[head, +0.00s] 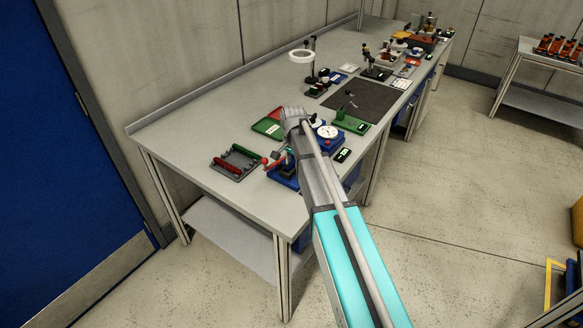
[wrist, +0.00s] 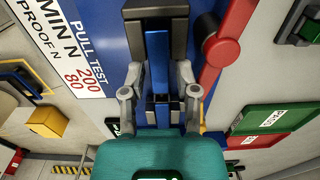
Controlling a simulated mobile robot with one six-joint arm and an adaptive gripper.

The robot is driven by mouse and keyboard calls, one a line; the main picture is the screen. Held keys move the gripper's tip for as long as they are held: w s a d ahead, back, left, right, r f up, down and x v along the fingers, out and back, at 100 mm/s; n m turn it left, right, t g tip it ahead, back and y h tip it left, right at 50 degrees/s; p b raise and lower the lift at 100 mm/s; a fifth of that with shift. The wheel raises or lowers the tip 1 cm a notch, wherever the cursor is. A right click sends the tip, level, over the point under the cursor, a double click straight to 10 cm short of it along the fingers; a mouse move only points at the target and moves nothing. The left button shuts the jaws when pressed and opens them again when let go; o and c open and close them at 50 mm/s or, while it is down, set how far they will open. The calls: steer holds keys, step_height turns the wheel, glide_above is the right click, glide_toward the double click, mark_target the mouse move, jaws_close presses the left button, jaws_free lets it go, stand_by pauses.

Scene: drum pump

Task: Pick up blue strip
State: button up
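The blue strip (wrist: 158,62) stands in the middle of the wrist view, in front of a dark clamp block (wrist: 155,20) on a blue test stand (wrist: 112,22). My gripper (wrist: 159,73) is open, with one finger on each side of the strip and a visible gap on both sides. The strip's lower end is partly hidden by my gripper. In the head view the blue stand (head: 284,182) sits near the bench's front edge, partly behind my arm. I cannot make out the strip or my fingertips there.
A red lever (wrist: 221,52) stands close to the right of my gripper. A white "PULL TEST" label (wrist: 72,45) is on the left. A green tray (wrist: 272,118) lies at right. A rack with red and green handles (head: 236,163) and a dial gauge (head: 327,132) flank the stand.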

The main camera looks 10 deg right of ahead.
jaws_close()
steer(key=shift+r, duration=0.15)
stand_by(0.4)
step_height(320, 180, up, 3)
steer(key=p, duration=0.3)
steer(key=s+r+p, duration=0.9)
steer(key=s+p, duration=0.1)
steer(key=s, duration=0.4)
steer(key=shift+d+r, duration=0.25)
steer(key=shift+r, duration=0.1)
steer(key=shift+r, duration=0.15)
steer(key=shift+r+p, duration=1.35)
steer(key=shift+p, duration=0.2)
